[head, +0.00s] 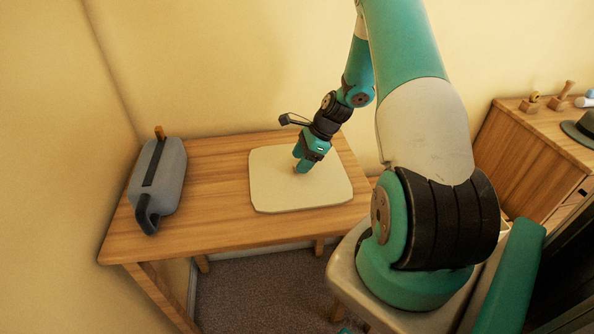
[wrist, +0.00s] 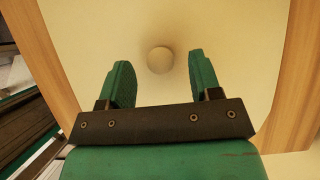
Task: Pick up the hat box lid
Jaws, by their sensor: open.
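The hat box lid (head: 270,185) is a flat, cream, rounded square lying on the wooden table. It also fills much of the wrist view (wrist: 240,35), where a small round pale knob (wrist: 159,60) stands out on its surface. My gripper (head: 302,169) points down over the middle of the lid in the head view and hides the knob there. In the wrist view my gripper (wrist: 158,82) is open, with one green finger on each side of the knob's position and nothing held. I cannot tell whether the fingertips touch the lid.
A grey case with a dark handle (head: 158,178) lies at the left end of the wooden table (head: 222,172). Walls stand behind and left of it. A wooden cabinet (head: 535,150) at the right bears a dark hat (head: 581,129) and small wooden items.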

